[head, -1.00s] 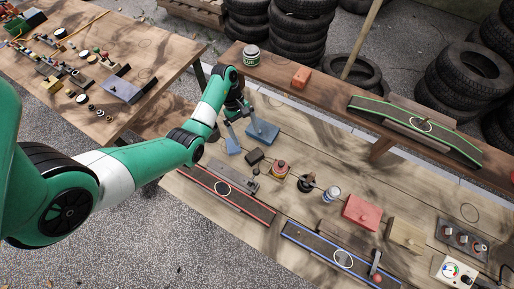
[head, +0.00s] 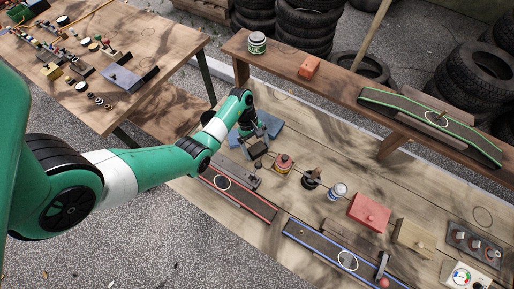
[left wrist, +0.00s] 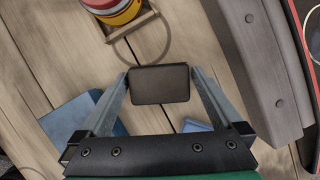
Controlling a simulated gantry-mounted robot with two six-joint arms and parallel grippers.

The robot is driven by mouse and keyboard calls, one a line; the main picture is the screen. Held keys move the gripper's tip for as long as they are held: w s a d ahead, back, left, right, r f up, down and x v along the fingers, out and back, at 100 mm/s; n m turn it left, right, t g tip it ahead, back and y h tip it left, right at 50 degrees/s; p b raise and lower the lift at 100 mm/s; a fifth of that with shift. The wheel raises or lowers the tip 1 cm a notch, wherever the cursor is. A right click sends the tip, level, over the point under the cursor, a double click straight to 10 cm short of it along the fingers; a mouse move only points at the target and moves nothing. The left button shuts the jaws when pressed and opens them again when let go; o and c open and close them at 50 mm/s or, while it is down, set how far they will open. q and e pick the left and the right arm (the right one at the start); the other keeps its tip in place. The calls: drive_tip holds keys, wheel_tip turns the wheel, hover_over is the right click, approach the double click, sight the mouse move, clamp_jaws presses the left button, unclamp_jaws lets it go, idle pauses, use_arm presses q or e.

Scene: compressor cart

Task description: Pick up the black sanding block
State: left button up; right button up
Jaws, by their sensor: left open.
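The black sanding block (left wrist: 160,84) is a small dark rectangular block with rounded corners on the wooden bench. In the left wrist view it lies between the two grey fingertips of my left gripper (left wrist: 160,75), which is open with one finger on each side. In the head view the block (head: 258,150) is partly hidden at the gripper's fingers, and the left gripper (head: 257,141) reaches down to it from above. I cannot tell whether either finger touches the block. My right gripper is not in view.
A blue piece (head: 268,131) lies behind the gripper. A red and yellow can (head: 282,163) stands to the right. A grey bar (head: 238,176) and a red-edged strip (head: 250,203) lie in front. A raised shelf (head: 345,97) runs behind.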

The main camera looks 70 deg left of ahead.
sight(258, 153)
use_arm(q)
drive_tip(key=c, duration=1.2)
drive_tip(key=shift+r, duration=0.4)
drive_tip(key=shift+c, duration=0.3)
drive_tip(key=r+p, duration=0.3)
drive_tip(key=r, duration=0.1)
drive_tip(key=shift+s, duration=0.3)
drive_tip(key=s+d+r+p, duration=0.3)
drive_tip(key=s+r+p, duration=0.5)
drive_tip(key=s+p, duration=0.3)
drive_tip(key=shift+s+r, duration=0.15)
drive_tip(key=shift+s, duration=0.85)
